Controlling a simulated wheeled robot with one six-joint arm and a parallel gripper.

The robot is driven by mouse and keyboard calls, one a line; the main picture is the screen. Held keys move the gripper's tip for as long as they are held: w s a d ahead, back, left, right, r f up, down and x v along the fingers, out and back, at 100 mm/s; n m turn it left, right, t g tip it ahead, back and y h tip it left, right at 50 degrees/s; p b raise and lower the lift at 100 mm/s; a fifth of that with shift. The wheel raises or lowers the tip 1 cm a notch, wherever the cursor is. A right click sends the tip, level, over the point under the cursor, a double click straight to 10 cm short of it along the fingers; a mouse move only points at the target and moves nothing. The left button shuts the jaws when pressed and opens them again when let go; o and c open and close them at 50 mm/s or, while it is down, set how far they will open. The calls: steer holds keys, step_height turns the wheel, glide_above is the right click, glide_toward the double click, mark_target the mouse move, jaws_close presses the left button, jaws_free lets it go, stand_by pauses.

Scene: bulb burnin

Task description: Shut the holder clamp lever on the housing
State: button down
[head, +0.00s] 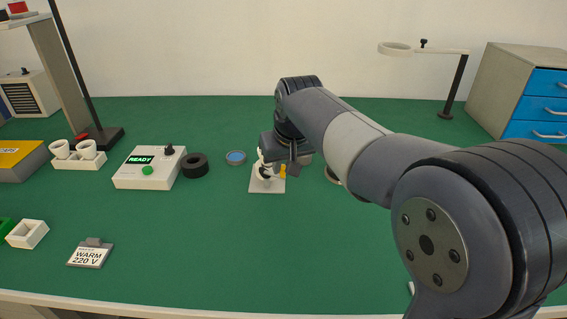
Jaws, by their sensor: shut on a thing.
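The white holder (264,186) stands on the green table near the middle of the head view, with a flat square base and a small upright housing (262,166). A small yellow piece (283,171), apparently the clamp lever, shows at its right side. My gripper (290,169) is at the holder, reaching down from above and from the right. Its dark jaws are against the yellow piece and shut on it. The jaws and wrist hide part of the holder's top and right side, so the lever's exact angle cannot be told.
A white box (149,181) reading READY, a black ring (195,166) and a blue-topped round dish (236,158) stand left of the holder. A WARM 220 V sign (90,256) lies at front left. A ring lamp (450,90) stands back right. The front middle is clear.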

steer(key=shift+s+a+r+p, duration=0.1)
steer(key=shift+p, duration=0.2)
steer(key=m+p, duration=0.1)
steer(key=m+h+p, duration=0.1)
steer(key=shift+s+a+m, duration=0.35)
steer(key=shift+s+m, duration=0.05)
steer(key=shift+s+a+m+h+p, duration=0.15)
steer(key=shift+a+m+h+p, duration=0.15)
steer(key=shift+m, duration=0.45)
steer(key=shift+s+a+m+h+p, duration=0.15)
steer(key=shift+m+h+p, duration=0.15)
steer(key=shift+m, duration=0.4)
steer(key=shift+s+a+m+h+p, duration=0.15)
steer(key=shift+a+m+h+p, duration=0.15)
steer(key=shift+m, duration=0.45)
steer(key=c, duration=1.3)
jaws_free()
steer(key=shift+c, duration=0.2)
